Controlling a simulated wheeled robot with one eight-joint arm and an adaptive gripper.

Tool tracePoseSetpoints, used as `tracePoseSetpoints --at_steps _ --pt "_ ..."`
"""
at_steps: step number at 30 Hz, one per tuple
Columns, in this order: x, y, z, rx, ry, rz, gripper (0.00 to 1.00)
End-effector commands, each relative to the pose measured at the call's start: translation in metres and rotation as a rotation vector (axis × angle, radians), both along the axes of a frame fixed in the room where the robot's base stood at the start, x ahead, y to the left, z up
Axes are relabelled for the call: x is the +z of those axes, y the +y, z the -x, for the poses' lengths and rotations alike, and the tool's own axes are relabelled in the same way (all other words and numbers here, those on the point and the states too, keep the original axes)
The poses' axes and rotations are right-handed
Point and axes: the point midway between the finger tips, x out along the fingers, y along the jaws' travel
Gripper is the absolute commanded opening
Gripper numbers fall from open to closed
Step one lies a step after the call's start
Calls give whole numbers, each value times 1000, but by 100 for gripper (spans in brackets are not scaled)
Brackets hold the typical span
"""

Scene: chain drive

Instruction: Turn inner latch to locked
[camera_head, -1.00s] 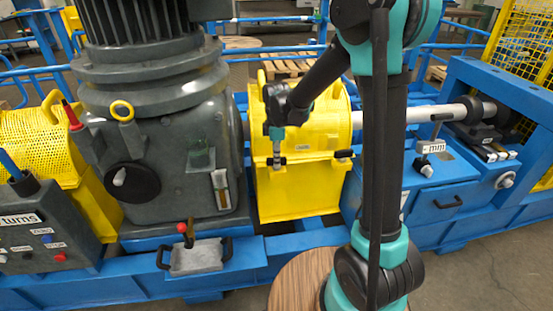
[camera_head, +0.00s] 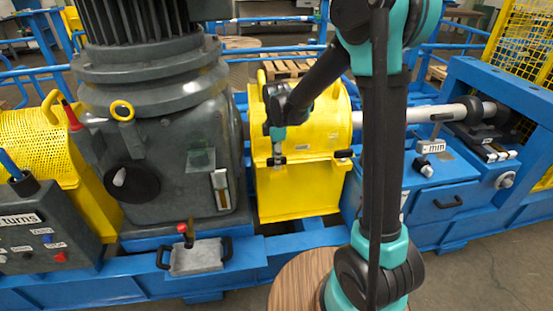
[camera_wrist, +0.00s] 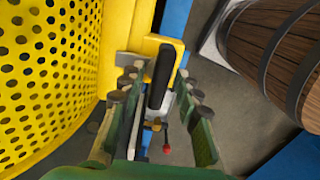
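The yellow guard (camera_head: 300,190) has two black latch handles on its front. The right latch handle (camera_head: 343,154) lies roughly level and clear of my arm. The left latch handle (camera_head: 277,161) is at my gripper (camera_head: 278,147), which points down at it. In the wrist view, my gripper (camera_wrist: 158,100) has its green fingers apart, one on each side of a black handle (camera_wrist: 160,77). The handle stands lengthwise between them, with visible gaps on both sides. Its pivot is partly hidden, and contact cannot be made out.
The grey gearbox (camera_head: 170,165) stands close left of the guard. A small tray with a red-knobbed lever (camera_head: 185,232) is low in front. Perforated yellow mesh (camera_wrist: 45,75) is close on the wrist view's left.

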Motion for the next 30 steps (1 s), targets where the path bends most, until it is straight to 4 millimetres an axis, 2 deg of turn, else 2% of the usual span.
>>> tracePoseSetpoints --at_steps 8,13,24,30 --pt "0 0 0 0 1 0 36" --pt "11 0 0 -1 1 0 36" --pt "81 0 1 0 0 0 36" --pt "109 0 0 0 0 0 36"
